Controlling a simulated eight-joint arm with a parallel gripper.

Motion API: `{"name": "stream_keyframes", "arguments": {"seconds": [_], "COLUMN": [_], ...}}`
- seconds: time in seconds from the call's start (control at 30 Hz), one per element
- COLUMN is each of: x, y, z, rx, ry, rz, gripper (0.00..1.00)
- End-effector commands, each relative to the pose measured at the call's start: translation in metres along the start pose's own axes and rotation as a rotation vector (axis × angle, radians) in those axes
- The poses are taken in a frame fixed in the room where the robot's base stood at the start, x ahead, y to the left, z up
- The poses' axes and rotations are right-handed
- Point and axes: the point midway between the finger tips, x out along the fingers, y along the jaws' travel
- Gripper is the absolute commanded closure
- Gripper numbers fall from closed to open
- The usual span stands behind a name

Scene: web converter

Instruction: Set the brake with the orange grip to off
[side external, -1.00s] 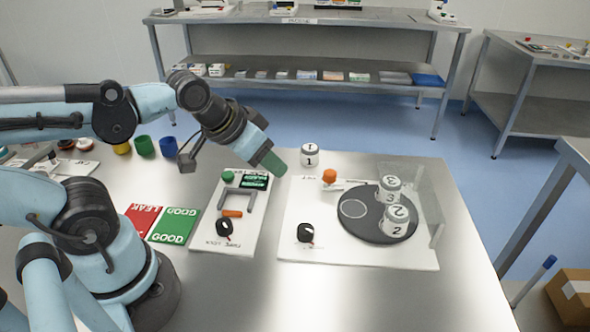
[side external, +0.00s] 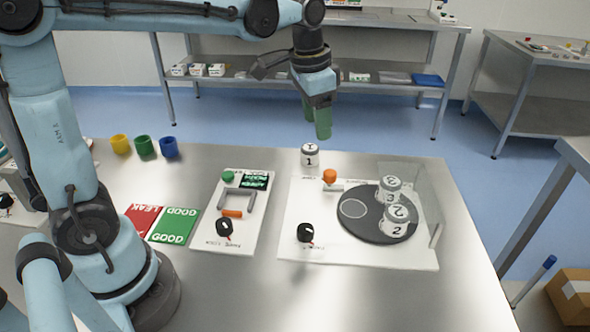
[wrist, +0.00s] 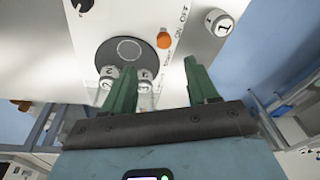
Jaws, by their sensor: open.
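An orange knob (side external: 329,176) stands on the white panel (side external: 300,245) at the right, with a pale bar beside it. In the wrist view the orange knob (wrist: 164,40) lies ahead between the fingers, with the words ON and OFF printed to its right. Its exact setting is too small to tell. A separate orange bar (side external: 232,213) lies on the left white panel. My gripper (side external: 316,132) is open and empty, pointing down well above the table, behind the orange knob in the side view. Its green fingers also show in the wrist view (wrist: 152,78).
A white cylinder marked 1 (side external: 310,156) stands just behind the knob. A dark disc (side external: 356,229) carries numbered cylinders, with a clear guard (side external: 436,235) at its right. A black knob (side external: 305,233) sits at the panel's front left. The table front is clear.

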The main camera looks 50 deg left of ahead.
Motion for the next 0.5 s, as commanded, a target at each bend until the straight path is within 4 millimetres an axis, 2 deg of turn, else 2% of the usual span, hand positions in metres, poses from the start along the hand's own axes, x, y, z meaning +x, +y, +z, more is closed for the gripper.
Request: {"name": "stream_keyframes", "arguments": {"seconds": [0.03,0.2,0.5], "x": [0.004,0.017,0.03], "y": [-0.004,-0.012,-0.015], "z": [-0.01,-0.029,-0.039], "rx": [0.025,0.101,0.149], "ry": [-0.028,-0.109,-0.16], "rz": [0.011,0.05,0.077], "gripper": [0.42,0.42,0.42]}}
